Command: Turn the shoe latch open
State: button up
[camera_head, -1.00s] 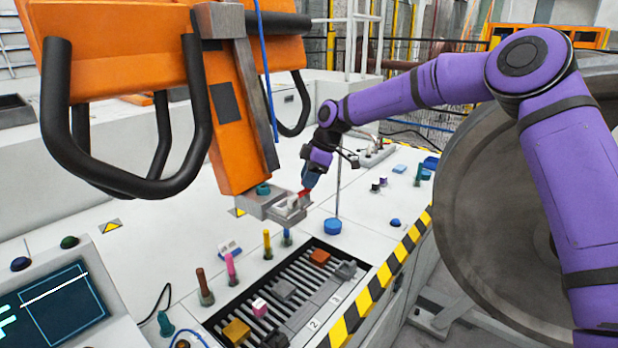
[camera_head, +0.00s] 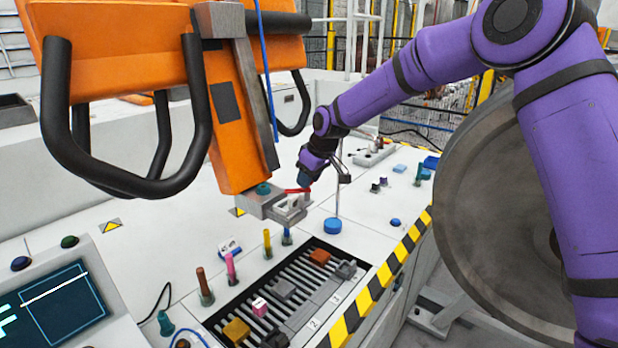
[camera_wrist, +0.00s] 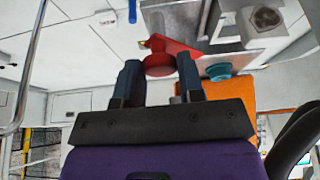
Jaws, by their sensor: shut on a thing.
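The shoe latch is a red lever (camera_head: 298,190) at the grey metal shoe block (camera_head: 262,206), at the lower end of the orange arm. In the wrist view the red latch (camera_wrist: 160,64) has a rounded end between my two dark fingers. My gripper (camera_head: 304,182) is shut on that end, and it also shows in the wrist view (camera_wrist: 160,72). The lever lies nearly level across the head view. Its pivot is hard to make out. A teal knob (camera_head: 263,188) sits on the block beside the latch.
The orange frame (camera_head: 235,120) with black handles hangs left of my gripper. A thin upright rod on a blue base (camera_head: 333,226) stands close on the right. A slotted tray (camera_head: 290,290) with small blocks lies in front. A large steel wheel (camera_head: 470,200) is at the right.

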jog(key=m, duration=0.2)
jog(key=m+t+h, duration=0.1)
jog(key=m, duration=0.1)
jog(key=shift+s+a+m, duration=0.1)
jog(key=shift+a+m, duration=0.1)
jog(key=shift+m, duration=0.1)
jog(key=m+h, duration=0.2)
jog(key=m, duration=0.2)
jog(key=shift+m+t, duration=0.3)
jog(key=shift+t, duration=0.1)
jog(key=o, duration=0.9)
jog(key=v, duration=1)
jog(key=shift+s+a+r, duration=0.1)
jog(key=shift+a+r, duration=0.05)
jog(key=shift+r, duration=0.2)
